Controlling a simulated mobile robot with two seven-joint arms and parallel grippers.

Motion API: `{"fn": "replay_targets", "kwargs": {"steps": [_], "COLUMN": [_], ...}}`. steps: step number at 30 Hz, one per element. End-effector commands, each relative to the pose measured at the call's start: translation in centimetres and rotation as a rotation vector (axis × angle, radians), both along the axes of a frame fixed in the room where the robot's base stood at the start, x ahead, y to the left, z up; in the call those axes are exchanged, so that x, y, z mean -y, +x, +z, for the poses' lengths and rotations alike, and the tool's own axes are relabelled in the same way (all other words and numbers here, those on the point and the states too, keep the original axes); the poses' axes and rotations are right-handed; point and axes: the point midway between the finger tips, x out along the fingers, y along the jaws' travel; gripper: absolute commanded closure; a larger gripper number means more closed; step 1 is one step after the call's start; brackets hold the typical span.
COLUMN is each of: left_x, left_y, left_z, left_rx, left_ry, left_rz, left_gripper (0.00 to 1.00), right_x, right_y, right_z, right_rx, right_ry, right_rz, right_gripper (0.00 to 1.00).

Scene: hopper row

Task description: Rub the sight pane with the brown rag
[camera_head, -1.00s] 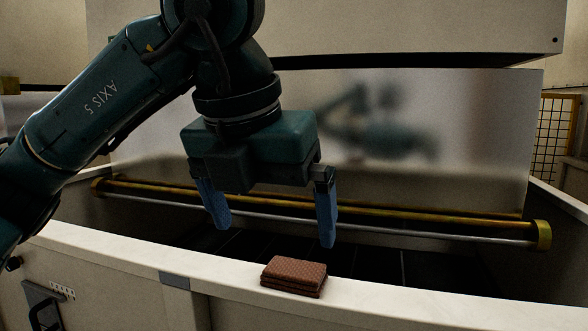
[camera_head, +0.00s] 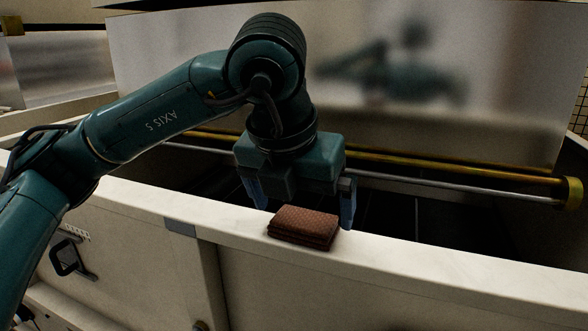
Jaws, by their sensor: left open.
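The brown rag (camera_head: 304,227) is a folded, textured pad lying on the pale front ledge of the hopper. My left gripper (camera_head: 303,208) is open, its blue fingers pointing down on either side of the rag, apparently just behind it. I cannot tell whether the fingers touch the rag. A large pale, cloudy panel (camera_head: 480,110) stands behind the bars and shows a blurred reflection of my arm; it may be the sight pane, but no label shows. My right gripper is not in view.
A yellow bar (camera_head: 450,167) and a grey bar (camera_head: 440,185) run across the dark hopper opening behind the ledge (camera_head: 450,258). A black handle (camera_head: 66,257) is on the front wall at left. The ledge right of the rag is clear.

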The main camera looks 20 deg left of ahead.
Motion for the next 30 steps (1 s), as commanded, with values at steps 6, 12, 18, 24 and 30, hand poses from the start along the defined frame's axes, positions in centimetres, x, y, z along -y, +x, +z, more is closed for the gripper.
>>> {"fn": "replay_targets", "kwargs": {"steps": [6,12,18,24,30], "left_x": [0.0,0.0,0.0,0.0,0.0], "left_y": [0.6,0.7,0.7,0.7,0.7], "left_z": [-1.6,-1.8,-1.8,-1.8,-1.8], "left_rx": [-0.001,0.000,0.000,0.000,0.000], "left_ry": [0.001,0.001,0.000,0.000,0.000], "left_rz": [0.000,0.000,0.000,0.000,0.000], "left_gripper": [0.00,0.00,0.07,0.24,0.40], "right_x": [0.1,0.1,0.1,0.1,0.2], "right_y": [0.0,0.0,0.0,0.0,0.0], "right_z": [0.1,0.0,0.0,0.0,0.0], "right_rx": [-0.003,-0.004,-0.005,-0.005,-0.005], "right_ry": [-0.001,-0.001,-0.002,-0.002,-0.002], "right_rz": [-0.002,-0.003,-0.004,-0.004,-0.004], "right_gripper": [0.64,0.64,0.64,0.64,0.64]}}
